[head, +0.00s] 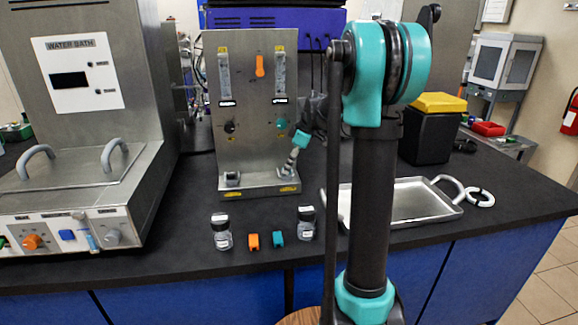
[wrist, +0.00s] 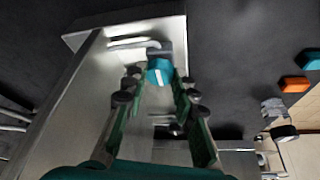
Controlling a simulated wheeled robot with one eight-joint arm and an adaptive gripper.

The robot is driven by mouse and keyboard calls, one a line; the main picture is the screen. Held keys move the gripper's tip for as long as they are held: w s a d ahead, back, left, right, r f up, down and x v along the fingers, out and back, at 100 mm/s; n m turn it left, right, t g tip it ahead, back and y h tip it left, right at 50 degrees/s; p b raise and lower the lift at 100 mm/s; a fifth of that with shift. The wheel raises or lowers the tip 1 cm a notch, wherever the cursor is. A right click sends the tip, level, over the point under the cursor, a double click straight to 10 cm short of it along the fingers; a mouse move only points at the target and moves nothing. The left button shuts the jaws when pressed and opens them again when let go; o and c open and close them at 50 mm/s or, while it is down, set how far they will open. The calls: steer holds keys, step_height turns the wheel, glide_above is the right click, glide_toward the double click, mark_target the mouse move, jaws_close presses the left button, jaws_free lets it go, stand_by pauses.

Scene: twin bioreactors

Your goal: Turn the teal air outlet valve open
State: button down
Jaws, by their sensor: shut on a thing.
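A teal valve knob (wrist: 160,72) with a white line across its top shows between my fingertips in the wrist view. It sits low at the foot of the grey panel (head: 253,85). My gripper (wrist: 160,78) points down at it, with a finger on each side, closed in on the knob. In the head view my gripper (head: 289,172) is over the right end of the panel's base, and its fingers hide the knob. The white line runs nearly along the fingers, slightly tilted.
An orange valve (head: 260,66), a black knob (head: 229,127) and a teal knob (head: 280,125) are on the panel. A metal tray (head: 400,214) lies to the right.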

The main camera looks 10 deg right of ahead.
stand_by(0.4)
steer(key=c, duration=1.2)
jaws_free()
steer(key=v, duration=1.2)
